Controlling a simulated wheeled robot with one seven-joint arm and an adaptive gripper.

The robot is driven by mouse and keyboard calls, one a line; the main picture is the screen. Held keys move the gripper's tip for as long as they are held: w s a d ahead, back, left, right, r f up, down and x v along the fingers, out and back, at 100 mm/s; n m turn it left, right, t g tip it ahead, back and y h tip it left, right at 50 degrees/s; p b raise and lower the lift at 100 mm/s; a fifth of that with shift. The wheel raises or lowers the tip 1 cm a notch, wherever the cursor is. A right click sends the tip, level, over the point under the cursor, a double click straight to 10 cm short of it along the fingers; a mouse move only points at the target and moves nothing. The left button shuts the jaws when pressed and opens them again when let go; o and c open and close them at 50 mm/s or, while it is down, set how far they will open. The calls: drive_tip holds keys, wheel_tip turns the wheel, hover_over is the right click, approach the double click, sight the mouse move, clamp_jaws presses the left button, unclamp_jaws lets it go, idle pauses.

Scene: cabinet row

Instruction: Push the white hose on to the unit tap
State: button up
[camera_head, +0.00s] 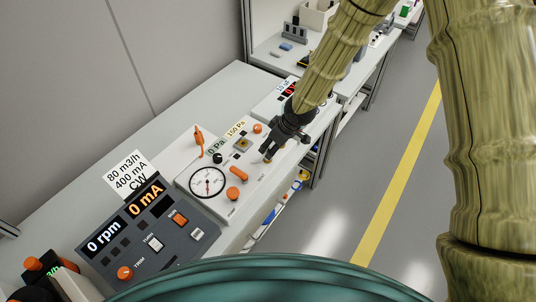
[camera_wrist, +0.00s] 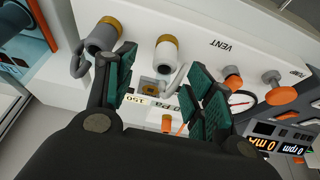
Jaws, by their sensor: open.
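My gripper (camera_head: 271,156) is over the white instrument panel (camera_head: 262,172) in the head view. In the wrist view my gripper (camera_wrist: 161,58) is open, with dark green pads and nothing held between them. A grey fitting with a brass end (camera_wrist: 167,52) shows between the fingers. A second brass-ended fitting (camera_wrist: 103,36) is left of it. I cannot tell which of them is the unit tap. A thin pale curved piece (camera_wrist: 178,78) lies beside the middle fitting; I cannot tell whether it is the white hose. The fingers hide part of the panel.
A round dial gauge (camera_head: 208,182) and orange knobs (camera_head: 236,193) are on the panel. A dark display unit (camera_head: 150,235) reads 0 rpm and 0 mA, with a paper label (camera_head: 130,175) behind it. The grey floor (camera_head: 335,205) right of the bench is clear.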

sight(268, 150)
drive_tip(key=x, duration=0.1)
drive_tip(key=p+x, duration=0.2)
drive_tip(key=shift+s+a+f, duration=0.1)
drive_tip(key=shift+s+f, duration=0.05)
drive_tip(key=shift+s, duration=0.1)
drive_tip(key=shift+x, duration=0.9)
drive_tip(key=shift+c, duration=0.4)
drive_tip(key=c, duration=1)
